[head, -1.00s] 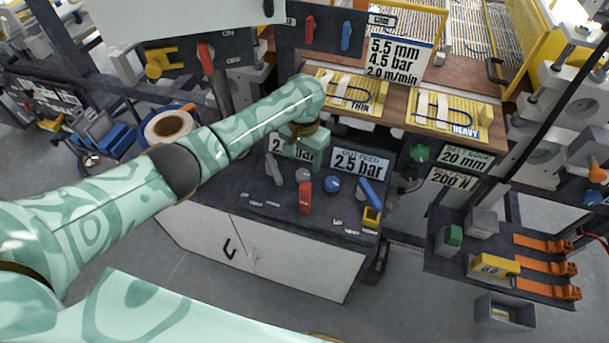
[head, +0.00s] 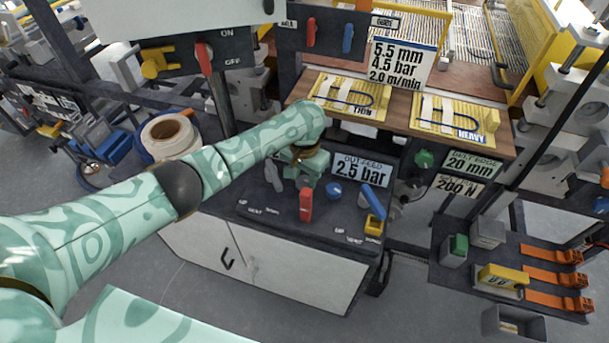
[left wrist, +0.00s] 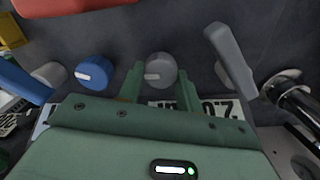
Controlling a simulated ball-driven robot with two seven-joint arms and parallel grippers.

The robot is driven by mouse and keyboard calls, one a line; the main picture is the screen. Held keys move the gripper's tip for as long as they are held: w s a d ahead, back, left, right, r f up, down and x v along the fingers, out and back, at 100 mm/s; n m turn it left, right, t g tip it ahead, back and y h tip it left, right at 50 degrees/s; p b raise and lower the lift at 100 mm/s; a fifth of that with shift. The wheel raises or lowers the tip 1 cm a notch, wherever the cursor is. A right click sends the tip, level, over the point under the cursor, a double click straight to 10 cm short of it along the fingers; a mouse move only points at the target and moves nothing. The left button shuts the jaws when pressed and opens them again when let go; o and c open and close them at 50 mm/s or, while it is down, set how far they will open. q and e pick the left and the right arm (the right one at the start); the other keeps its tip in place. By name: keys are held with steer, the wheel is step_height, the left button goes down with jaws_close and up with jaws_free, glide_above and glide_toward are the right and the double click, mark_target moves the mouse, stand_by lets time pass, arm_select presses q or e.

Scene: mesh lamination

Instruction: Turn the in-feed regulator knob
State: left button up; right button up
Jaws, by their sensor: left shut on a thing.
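The in-feed regulator knob is a round grey knob (left wrist: 160,70) with a light pointer mark, on the dark top of the control cabinet (head: 270,215). In the left wrist view it sits between the two green fingers of my left gripper (left wrist: 160,88), which is shut on it. In the head view my left gripper (head: 304,178) reaches down onto the panel and hides most of the knob. The in-feed pressure sign behind it is largely hidden; part of it shows in the left wrist view (left wrist: 222,108). My right gripper is in neither view.
A blue knob (head: 333,190) stands beside it, before the "OUT FEED 2.5 bar" sign (head: 361,171). A grey lever (head: 272,177), a red lever (head: 306,204) and a blue lever (head: 374,198) stand close by. A yellow block (head: 375,225) is at the panel's right corner.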

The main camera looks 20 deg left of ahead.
arm_select(q)
steer(key=shift+r+m+p, duration=0.15)
steer(key=shift+m+p, duration=0.45)
steer(key=shift+p, duration=0.05)
steer(key=shift+d+m+p, duration=0.1)
steer(key=shift+m+p, duration=0.8)
steer(key=shift+m, duration=0.2)
steer(key=m+p, duration=0.1)
steer(key=m, duration=0.1)
steer(key=shift+s+m, duration=0.1)
steer(key=shift+m, duration=0.3)
steer(key=m+p, duration=0.1)
steer(key=m, duration=0.2)
steer(key=shift+m, duration=0.3)
steer(key=m+p, duration=0.1)
steer(key=m, duration=0.5)
steer(key=shift+s+d, duration=0.1)
steer(key=shift+s, duration=0.05)
steer(key=m, duration=0.6)
steer(key=shift+s, duration=0.1)
steer(key=shift+m, duration=0.4)
